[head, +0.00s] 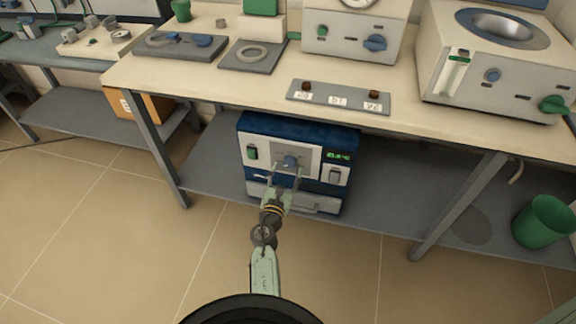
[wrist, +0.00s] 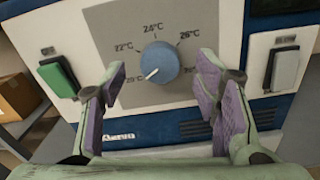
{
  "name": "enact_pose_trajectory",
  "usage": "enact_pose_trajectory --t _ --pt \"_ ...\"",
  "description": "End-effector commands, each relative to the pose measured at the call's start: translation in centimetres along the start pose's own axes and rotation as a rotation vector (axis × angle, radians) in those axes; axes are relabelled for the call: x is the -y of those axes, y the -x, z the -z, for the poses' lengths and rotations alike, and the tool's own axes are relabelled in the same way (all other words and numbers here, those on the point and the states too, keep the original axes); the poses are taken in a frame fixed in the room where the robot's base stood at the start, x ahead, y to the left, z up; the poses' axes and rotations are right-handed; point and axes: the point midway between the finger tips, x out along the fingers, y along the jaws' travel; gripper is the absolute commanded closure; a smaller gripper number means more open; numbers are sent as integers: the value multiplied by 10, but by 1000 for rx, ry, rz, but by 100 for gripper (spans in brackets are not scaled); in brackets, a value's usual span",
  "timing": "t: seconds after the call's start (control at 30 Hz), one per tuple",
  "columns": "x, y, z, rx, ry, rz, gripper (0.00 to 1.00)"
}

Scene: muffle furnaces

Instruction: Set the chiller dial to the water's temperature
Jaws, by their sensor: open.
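The chiller (head: 310,128) is a blue and white box on the shelf under the bench. Its blue dial (head: 290,161) sits on a grey panel. In the wrist view the dial (wrist: 159,62) has a white pointer line aimed lower left, near the lowest left mark, which looks like 20°C. The 22, 24 and 26°C marks run clockwise; the lower right mark is partly hidden by a finger. My gripper (wrist: 162,82) is open, its purple-padded fingers either side of the dial, apart from it. A green display (head: 339,155) is lit, too small to read surely.
A green switch (wrist: 57,76) and a grey switch (wrist: 285,70) flank the dial. The bench top (head: 240,86) overhangs the chiller, with a labelled plate (head: 338,104) on it. A bench leg and green bin (head: 543,222) stand right. The floor in front is clear.

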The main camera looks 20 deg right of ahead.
Motion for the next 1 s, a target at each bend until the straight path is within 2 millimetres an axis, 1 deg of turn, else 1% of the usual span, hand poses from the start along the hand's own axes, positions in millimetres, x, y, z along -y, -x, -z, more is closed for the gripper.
enact_pose_trajectory --t 0.03,0.2,0.33,0.53,1.0 --pt "0 -9 -1 2 0 0 44" --pt "0 -24 0 0 -1 0 44" --pt "0 -27 0 0 -2 0 44" --pt "0 -27 0 0 -2 0 44" --pt "0 -27 0 0 -2 0 75"
